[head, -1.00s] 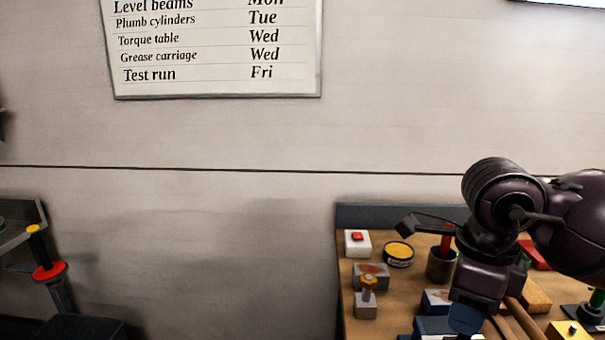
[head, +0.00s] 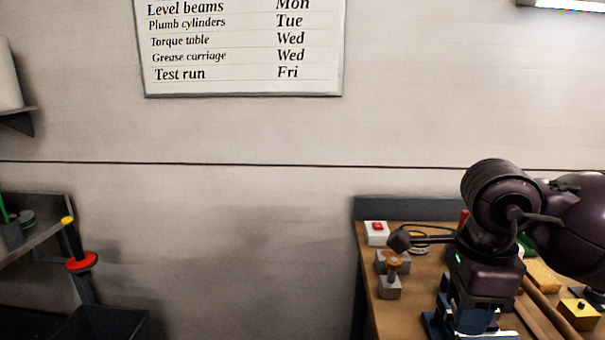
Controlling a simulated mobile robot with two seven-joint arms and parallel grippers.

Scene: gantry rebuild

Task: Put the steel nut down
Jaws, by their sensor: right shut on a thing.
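My right gripper (head: 474,318) points down over the left part of the wooden workbench (head: 393,322), low in the head view. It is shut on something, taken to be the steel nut. The nut itself is hidden behind the gripper or too small to make out. A blue object (head: 432,322) shows just beside and below the fingers, partly covered by them. My left gripper is not in view.
A yellow box (head: 579,314) is at right. Some bare wood lies at the front left.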

